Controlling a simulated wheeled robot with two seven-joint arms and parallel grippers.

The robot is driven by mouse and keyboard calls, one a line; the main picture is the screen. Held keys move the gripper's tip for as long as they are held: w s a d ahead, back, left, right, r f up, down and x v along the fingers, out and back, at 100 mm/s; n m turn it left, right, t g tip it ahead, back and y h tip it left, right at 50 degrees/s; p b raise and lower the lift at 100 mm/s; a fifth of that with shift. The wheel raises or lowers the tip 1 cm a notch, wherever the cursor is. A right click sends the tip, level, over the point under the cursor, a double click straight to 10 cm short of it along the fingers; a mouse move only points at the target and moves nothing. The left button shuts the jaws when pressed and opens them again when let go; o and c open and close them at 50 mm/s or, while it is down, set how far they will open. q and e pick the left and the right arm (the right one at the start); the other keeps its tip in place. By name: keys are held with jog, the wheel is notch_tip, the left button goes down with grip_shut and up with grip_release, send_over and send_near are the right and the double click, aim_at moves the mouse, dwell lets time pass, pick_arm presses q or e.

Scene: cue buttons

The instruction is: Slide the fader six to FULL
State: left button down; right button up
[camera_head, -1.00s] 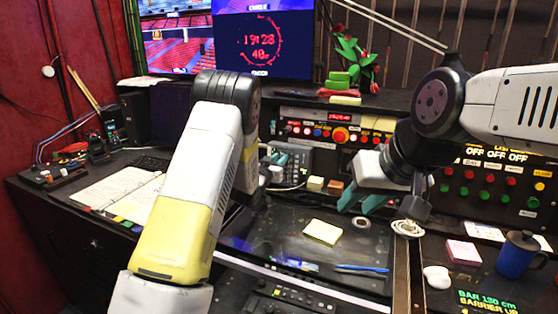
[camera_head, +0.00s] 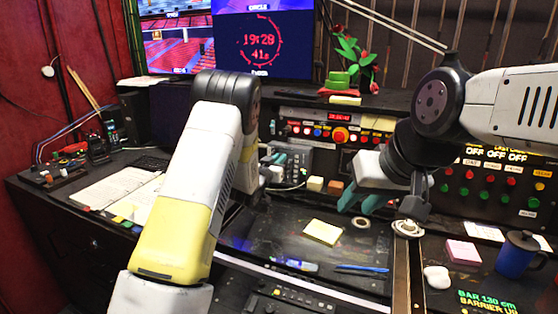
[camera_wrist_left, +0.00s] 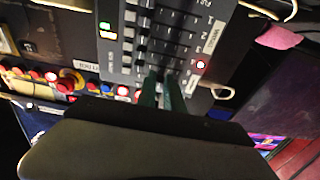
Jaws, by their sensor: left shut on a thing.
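The fader panel (camera_wrist_left: 165,40) is a dark grey box with rows of slots and small caps in the left wrist view. In the head view it (camera_head: 292,160) stands at the back of the desk, partly hidden by my left arm. My left gripper (camera_wrist_left: 162,92) has its green fingers close together over the panel, shut on a fader cap that the fingers hide. The left gripper (camera_head: 274,158) also shows at the panel in the head view. I cannot read the fader's number. My right gripper (camera_head: 364,201) is open and empty above the desk.
A button panel with a red mushroom button (camera_head: 341,135) stands behind. A yellow note pad (camera_head: 323,231), a blue pen (camera_head: 361,268), a blue mug (camera_head: 516,254) and a pink pad (camera_head: 463,251) lie to the right. An open binder (camera_head: 117,187) lies left.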

aim_at(275, 153)
dwell(0.8)
pick_arm(q)
jog(key=shift+w+a+r, duration=0.1)
jog(key=shift+w+a, duration=0.2)
jog(key=shift+a, duration=0.45)
jog(key=shift+w+a, duration=0.3)
jog(key=shift+a, duration=0.4)
jog(key=c, duration=1.7)
grip_release()
jog(key=shift+a, duration=0.1)
jog(key=shift+v, duration=3.85)
